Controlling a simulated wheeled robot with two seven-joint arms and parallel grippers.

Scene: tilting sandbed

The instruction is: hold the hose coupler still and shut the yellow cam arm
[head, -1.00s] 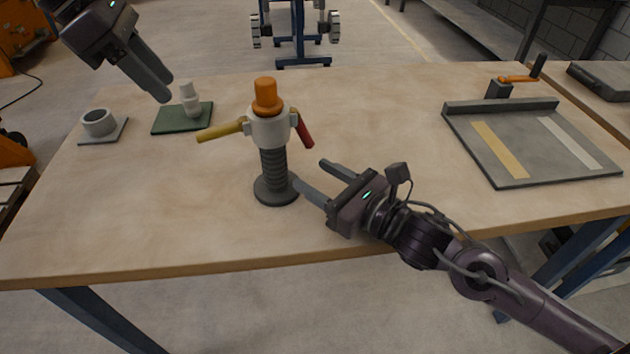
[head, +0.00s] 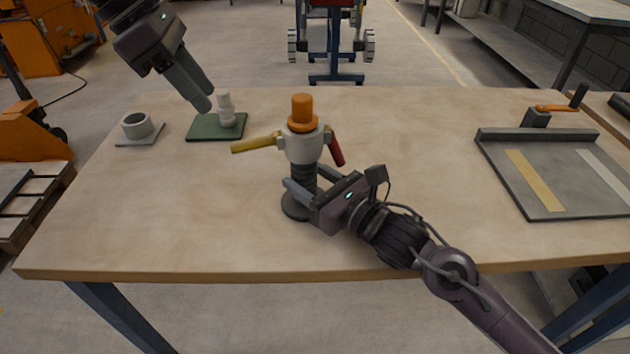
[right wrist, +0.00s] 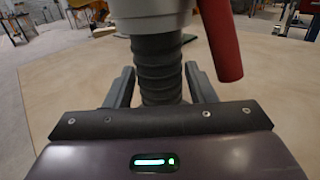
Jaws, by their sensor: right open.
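The hose coupler (head: 304,147) is a white collar with an orange plug (head: 302,112) on top, upright on a dark ribbed hose (right wrist: 158,70) with a round dark base (head: 296,207). The yellow cam arm (head: 255,143) sticks out to the left, nearly level. The red cam arm (head: 335,147) hangs down at the right. My right gripper (head: 306,181) is open, with its fingers on either side of the ribbed hose below the collar; gaps show in the right wrist view (right wrist: 160,88). My left gripper (head: 205,100) is up at the back left, away from the coupler; its finger gap is unclear.
A green mat (head: 214,127) with a white fitting (head: 226,110) lies at the back left, under my left gripper. A grey ring on a plate (head: 136,125) is further left. A grey tray (head: 530,207) with strips lies at the right. The front table is clear.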

